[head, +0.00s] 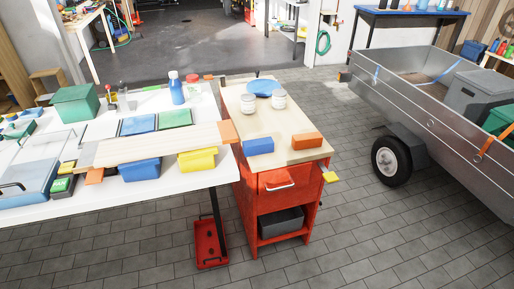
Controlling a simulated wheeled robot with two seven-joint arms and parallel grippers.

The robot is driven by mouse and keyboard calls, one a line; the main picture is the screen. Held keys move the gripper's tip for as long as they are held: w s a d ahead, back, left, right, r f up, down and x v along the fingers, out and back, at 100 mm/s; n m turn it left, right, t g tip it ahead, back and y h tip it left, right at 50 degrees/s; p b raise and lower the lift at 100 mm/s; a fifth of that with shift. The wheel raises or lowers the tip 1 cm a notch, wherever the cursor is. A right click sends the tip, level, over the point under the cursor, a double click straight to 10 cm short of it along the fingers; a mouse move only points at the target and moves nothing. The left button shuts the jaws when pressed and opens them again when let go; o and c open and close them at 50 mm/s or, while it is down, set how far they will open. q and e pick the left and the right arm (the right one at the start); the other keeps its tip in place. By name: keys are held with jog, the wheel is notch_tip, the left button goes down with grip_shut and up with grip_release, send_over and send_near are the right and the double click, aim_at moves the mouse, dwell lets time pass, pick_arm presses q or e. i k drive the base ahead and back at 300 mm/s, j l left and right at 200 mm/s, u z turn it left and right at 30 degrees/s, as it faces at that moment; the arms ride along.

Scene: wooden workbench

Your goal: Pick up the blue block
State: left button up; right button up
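A blue block (258,146) lies on the light wooden top of a red cabinet (262,205), close to the front left edge. An orange block (307,141) lies to its right, with a gap of bare wood between them. Nothing covers the blue block. Neither of my grippers is in view.
Two white jars (279,99) and a blue round object (262,87) stand behind the blocks. Left of the cabinet is a white table (120,192) with bins, a plank (150,147) and a blue bottle (177,90). A metal trailer (415,105) stands at right; paved floor between is clear.

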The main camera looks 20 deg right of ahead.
aim_at(266, 146)
jog(key=i+l+u, duration=0.2)
jog(key=i+l, duration=0.15)
jog(key=l, duration=0.3)
jog(key=i+l+u, duration=0.1)
jog(key=l, duration=0.25)
jog(key=i, duration=0.1)
